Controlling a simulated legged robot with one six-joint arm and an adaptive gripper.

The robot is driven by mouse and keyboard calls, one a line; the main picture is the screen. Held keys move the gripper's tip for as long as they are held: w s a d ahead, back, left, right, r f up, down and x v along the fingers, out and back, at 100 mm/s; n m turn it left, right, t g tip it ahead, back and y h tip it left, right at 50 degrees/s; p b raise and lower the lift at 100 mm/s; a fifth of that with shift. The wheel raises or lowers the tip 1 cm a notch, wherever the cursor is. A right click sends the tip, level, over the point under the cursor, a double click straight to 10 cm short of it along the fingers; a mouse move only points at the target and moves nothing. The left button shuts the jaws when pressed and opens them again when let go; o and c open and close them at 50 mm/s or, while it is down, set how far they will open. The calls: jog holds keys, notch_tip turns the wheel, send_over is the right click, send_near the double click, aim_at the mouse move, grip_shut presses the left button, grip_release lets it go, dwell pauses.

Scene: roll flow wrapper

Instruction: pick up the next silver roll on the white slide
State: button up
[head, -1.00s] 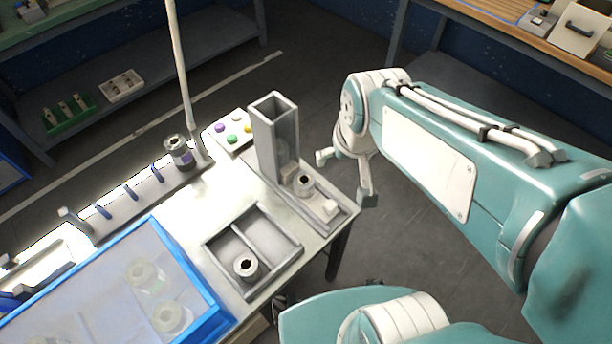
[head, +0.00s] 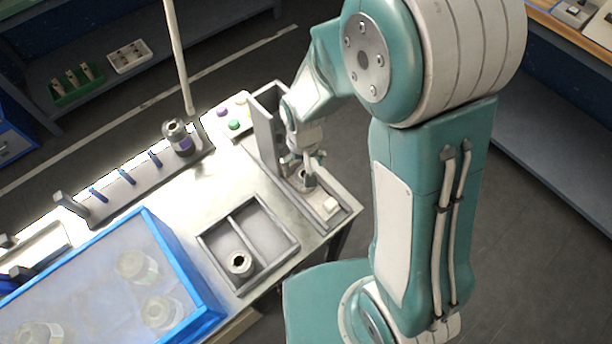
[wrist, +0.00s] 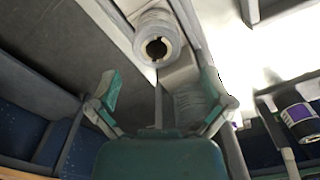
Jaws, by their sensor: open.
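A silver roll (head: 305,181) stands on the grey base at the foot of the tall grey chute (head: 266,128), partly hidden by my gripper (head: 306,164) in the head view. In the wrist view, the roll (wrist: 157,38) lies ahead of my gripper (wrist: 163,98), its dark hole facing the camera. The fingers are spread wide, with nothing between their tips. Another silver roll (head: 239,264) stands in the front compartment of the two-part grey tray (head: 282,262).
A roll with a purple band (head: 178,137) stands at the far end of a grey rail with blue dividers (head: 127,177). A blue-framed clear-topped box (head: 196,291) holds several rolls. A thin pole (head: 178,60) rises behind. A button panel (head: 233,124) sits beside the chute.

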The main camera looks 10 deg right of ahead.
aim_at(298, 174)
jog(key=shift+a+f, duration=0.25)
jog(key=shift+f, duration=0.85)
jog(key=f, duration=0.2)
jog(key=d+f, duration=0.1)
jog(key=f, duration=0.1)
jog(key=shift+s+f, duration=0.1)
jog(key=shift+f, duration=0.6)
jog(key=shift+a, duration=0.15)
jog(key=c, duration=1.1)
